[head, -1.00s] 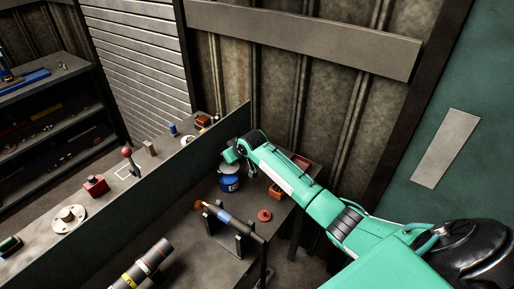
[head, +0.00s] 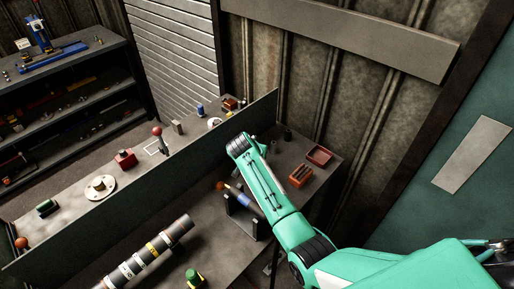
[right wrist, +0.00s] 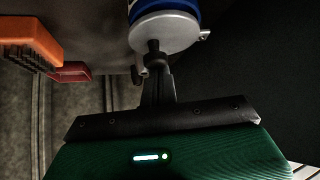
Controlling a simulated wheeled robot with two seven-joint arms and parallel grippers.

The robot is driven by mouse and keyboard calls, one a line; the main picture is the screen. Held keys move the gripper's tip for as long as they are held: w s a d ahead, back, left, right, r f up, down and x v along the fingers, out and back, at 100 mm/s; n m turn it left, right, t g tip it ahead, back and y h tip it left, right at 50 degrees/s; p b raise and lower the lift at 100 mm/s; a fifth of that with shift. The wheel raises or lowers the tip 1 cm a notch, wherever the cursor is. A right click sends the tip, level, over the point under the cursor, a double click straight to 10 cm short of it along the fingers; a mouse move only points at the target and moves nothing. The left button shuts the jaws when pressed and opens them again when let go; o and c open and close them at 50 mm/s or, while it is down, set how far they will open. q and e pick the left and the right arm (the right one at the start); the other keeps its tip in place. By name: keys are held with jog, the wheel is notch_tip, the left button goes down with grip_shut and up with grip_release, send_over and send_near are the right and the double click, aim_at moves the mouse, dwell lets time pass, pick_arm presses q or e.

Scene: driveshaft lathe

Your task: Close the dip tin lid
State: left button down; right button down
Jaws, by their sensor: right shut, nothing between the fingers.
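The dip tin (right wrist: 170,8), blue with a white band, is at the top of the right wrist view and partly cut off by the frame. Its round grey lid (right wrist: 172,33) lies across the tin's near end, with a small tab at its right side. I cannot tell whether the lid is fully seated. My right gripper (right wrist: 154,48) is shut and empty, its tips over or against the lid's edge; contact is unclear. In the head view, my right arm hides the tin and the gripper. My left gripper is not in view.
A dark upright panel (head: 200,165) runs along the bench to the left.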

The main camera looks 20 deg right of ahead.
jog(key=shift+s+a+f, duration=0.1)
jog(key=shift+s+a, duration=0.4)
jog(key=shift+a, duration=0.05)
dwell(0.7)
